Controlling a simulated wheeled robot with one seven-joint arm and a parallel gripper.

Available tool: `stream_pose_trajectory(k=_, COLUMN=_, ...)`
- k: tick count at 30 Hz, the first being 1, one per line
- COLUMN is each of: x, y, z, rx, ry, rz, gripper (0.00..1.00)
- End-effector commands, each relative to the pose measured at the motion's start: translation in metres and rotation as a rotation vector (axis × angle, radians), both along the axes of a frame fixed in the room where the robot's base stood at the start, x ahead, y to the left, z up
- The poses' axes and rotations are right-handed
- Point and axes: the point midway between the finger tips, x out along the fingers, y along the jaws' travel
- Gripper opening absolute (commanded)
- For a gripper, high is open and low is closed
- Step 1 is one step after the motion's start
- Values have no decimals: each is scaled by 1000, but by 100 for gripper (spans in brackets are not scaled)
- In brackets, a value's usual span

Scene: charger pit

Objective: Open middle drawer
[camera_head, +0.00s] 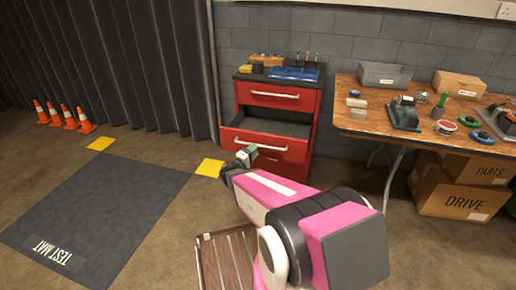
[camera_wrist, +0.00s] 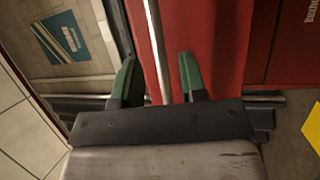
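The red tool cabinet (camera_head: 300,97) stands against the wall. Its middle drawer (camera_head: 285,128) is pulled out, showing a dark, empty-looking interior. Its top drawer (camera_head: 275,95) is closed. A pale bar handle (camera_head: 265,148) runs across the middle drawer's front. My gripper (camera_head: 246,156) is at the left end of this handle. In the wrist view, the green fingers of my gripper (camera_wrist: 158,75) are apart, and the silver handle bar (camera_wrist: 156,40) runs between them with a gap on each side. The lower drawer is partly hidden by the middle drawer and my arm.
A wooden table (camera_head: 420,134) with a grey bin and tools stands right of the cabinet, with cardboard boxes (camera_head: 450,190) below. A slatted wooden item (camera_head: 228,260) lies in front. A dark test mat (camera_head: 100,205) and orange cones (camera_head: 70,117) are at left.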

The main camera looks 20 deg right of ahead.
Motion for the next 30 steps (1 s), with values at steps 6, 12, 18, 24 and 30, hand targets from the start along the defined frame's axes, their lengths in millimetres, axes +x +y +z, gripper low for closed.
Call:
stream_pose_trajectory(k=6, x=-21, y=31, z=-7, rx=0, ry=1, rz=1, gripper=39)
stream_pose_trajectory(k=12, x=-31, y=48, z=-10, rx=0, ry=0, rz=0, gripper=39)
stream_pose_trajectory(k=18, x=-35, y=53, z=-12, rx=0, ry=0, rz=0, gripper=39)
stream_pose_trajectory(k=24, x=-35, y=53, z=-12, rx=0, ry=0, rz=-1, gripper=39)
stream_pose_trajectory(k=30, x=-35, y=53, z=-12, rx=1, ry=0, rz=-2, gripper=39)
